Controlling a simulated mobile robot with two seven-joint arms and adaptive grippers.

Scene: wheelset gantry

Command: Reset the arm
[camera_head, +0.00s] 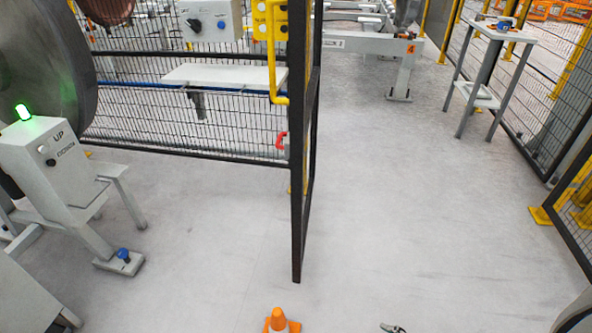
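A small dark grey and silver part (392,328) pokes in at the bottom edge, right of centre. It looks like the tip of my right gripper, but most of it is cut off. I cannot tell whether it is open or shut, and no object shows in it. My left gripper is not in view.
An orange cone (281,322) stands at the bottom centre. A black mesh fence (303,200) with a post ends mid-floor. A grey control stand (50,165) with a green light is at left. A small table (495,32) stands far right. The floor (410,200) between is clear.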

